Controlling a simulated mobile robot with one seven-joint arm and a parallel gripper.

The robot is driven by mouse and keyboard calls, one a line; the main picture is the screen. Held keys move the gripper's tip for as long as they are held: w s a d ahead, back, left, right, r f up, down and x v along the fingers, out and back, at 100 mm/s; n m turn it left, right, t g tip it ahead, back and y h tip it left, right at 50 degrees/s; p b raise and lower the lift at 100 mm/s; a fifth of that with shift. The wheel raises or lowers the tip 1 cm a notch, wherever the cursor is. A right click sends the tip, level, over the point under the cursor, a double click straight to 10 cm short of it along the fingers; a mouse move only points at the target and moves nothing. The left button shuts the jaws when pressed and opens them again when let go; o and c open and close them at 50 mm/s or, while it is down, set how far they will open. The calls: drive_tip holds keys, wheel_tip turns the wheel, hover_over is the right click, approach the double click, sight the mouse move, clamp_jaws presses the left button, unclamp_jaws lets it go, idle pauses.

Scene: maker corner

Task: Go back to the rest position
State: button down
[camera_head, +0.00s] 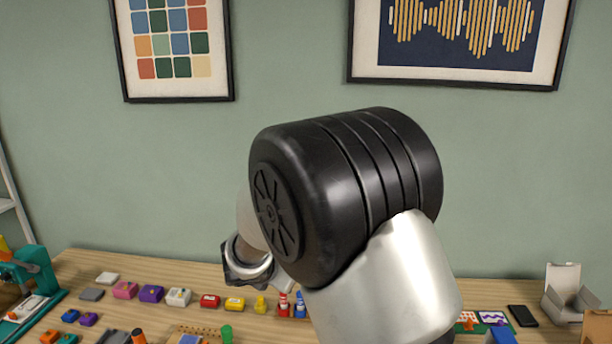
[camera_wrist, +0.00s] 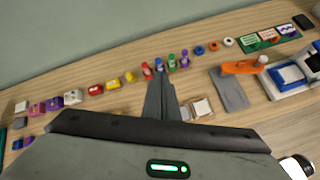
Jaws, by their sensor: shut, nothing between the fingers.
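My gripper (camera_wrist: 160,84) shows in the wrist view, its dark fingers closed together with nothing between them. It is above the wooden table (camera_wrist: 125,115), in front of a row of small coloured items. I cannot tell its exact height above the table. In the camera_head view my arm's black joint and silver link fill the middle, and the fingers are hidden behind them.
Small blocks and figures, including a purple block (camera_head: 151,293) and a yellow block (camera_head: 234,304), line the table. A teal machine (camera_head: 36,265) stands left. An open white box (camera_head: 563,279) and a black phone (camera_head: 522,315) are right. An orange tool (camera_wrist: 240,67) lies nearby.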

drive_tip(key=s+d+r+m+g, duration=0.1)
drive_tip(key=s+d+r+m, duration=0.3)
drive_tip(key=d+m, duration=0.15)
drive_tip(key=s+d+r+m+g+h, duration=0.1)
drive_tip(key=s+d+r+m, duration=0.35)
drive_tip(key=d, duration=0.25)
drive_tip(key=s+d+r+m+g, duration=0.1)
drive_tip(key=s+d+r+m, duration=0.35)
drive_tip(key=d, duration=0.25)
drive_tip(key=s+d+r+m+y, duration=0.1)
drive_tip(key=s+m+y, duration=0.2)
drive_tip(key=s+m, duration=1.2)
drive_tip(key=s, duration=0.3)
drive_tip(key=shift+s+d+g, duration=0.15)
drive_tip(key=shift+s+g, duration=0.15)
drive_tip(key=shift+s, duration=0.1)
